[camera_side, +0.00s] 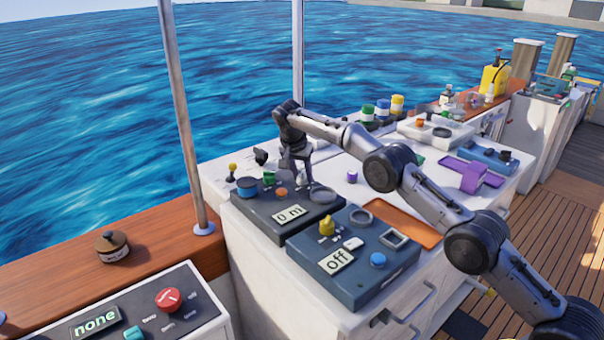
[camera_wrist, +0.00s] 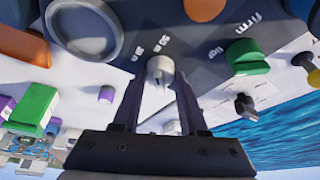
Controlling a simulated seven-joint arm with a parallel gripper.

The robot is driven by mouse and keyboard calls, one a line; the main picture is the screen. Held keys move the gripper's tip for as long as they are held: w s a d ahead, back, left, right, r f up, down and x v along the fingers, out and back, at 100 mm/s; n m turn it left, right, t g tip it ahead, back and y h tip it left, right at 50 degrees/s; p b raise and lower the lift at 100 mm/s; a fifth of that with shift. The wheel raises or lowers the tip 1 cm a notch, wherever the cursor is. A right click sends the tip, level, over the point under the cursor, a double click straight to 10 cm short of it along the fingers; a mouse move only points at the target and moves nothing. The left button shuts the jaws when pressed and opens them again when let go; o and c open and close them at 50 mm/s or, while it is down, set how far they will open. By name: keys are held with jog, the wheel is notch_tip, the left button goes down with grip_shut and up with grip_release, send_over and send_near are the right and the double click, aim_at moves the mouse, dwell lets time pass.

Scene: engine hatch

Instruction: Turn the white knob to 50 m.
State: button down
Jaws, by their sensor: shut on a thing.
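The white knob (camera_wrist: 160,69) sits on a dark grey control panel (camera_wrist: 205,62), seen in the wrist view. My gripper (camera_wrist: 160,80) is shut on it, one finger on each side. In the side view my gripper (camera_side: 303,182) reaches down to the far edge of the dark panel (camera_side: 262,220) and hides the knob. The display (camera_side: 289,214) on this panel reads "0 m".
A green knob (camera_wrist: 247,57), an orange knob (camera_wrist: 205,8) and a grey ring (camera_wrist: 84,26) are close to my gripper. A second dark panel (camera_side: 325,275) with an "off" display stands nearer the side camera. A metal post (camera_side: 183,120) rises at the left.

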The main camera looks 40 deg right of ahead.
jog(key=shift+f, duration=0.1)
jog(key=shift+c, duration=2.2)
grip_release()
jog(key=v, duration=0.7)
jog(key=shift+r, duration=0.25)
jog(key=shift+a, duration=0.1)
